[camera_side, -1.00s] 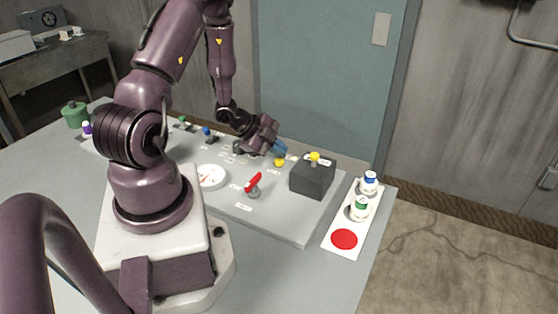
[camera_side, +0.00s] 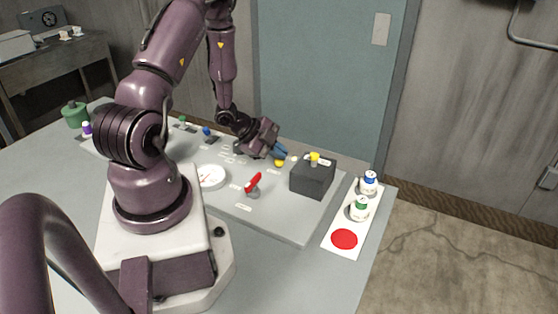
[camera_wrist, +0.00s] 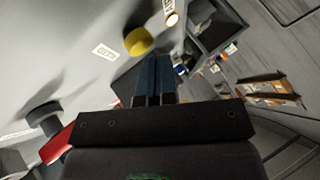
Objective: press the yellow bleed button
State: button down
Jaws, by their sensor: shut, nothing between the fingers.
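A yellow round button (camera_side: 279,163) sits on the grey panel, left of a dark box; it shows as a yellow dome in the wrist view (camera_wrist: 138,41). A second yellow piece (camera_side: 314,157) stands on top of the dark box (camera_side: 312,178). The labels are too small to read, so I cannot tell by text which is the bleed button. My gripper (camera_side: 281,153) is shut and empty, its blue fingers just above and beside the panel's yellow button. In the wrist view the fingertips (camera_wrist: 154,60) appear close to the dome, with no clear contact.
A red lever (camera_side: 252,183) and a white gauge (camera_side: 210,177) are on the panel toward the front. A small pale round piece (camera_side: 294,159) is right of the yellow button. A white card (camera_side: 335,249) with a red disc and two capped bottles lies at right.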

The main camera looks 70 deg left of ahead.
aim_at(278, 162)
jog(key=shift+f, duration=0.4)
dwell(0.3)
jog(key=shift+r, duration=0.8)
jog(key=shift+r, duration=0.15)
jog(key=shift+r, duration=2.4)
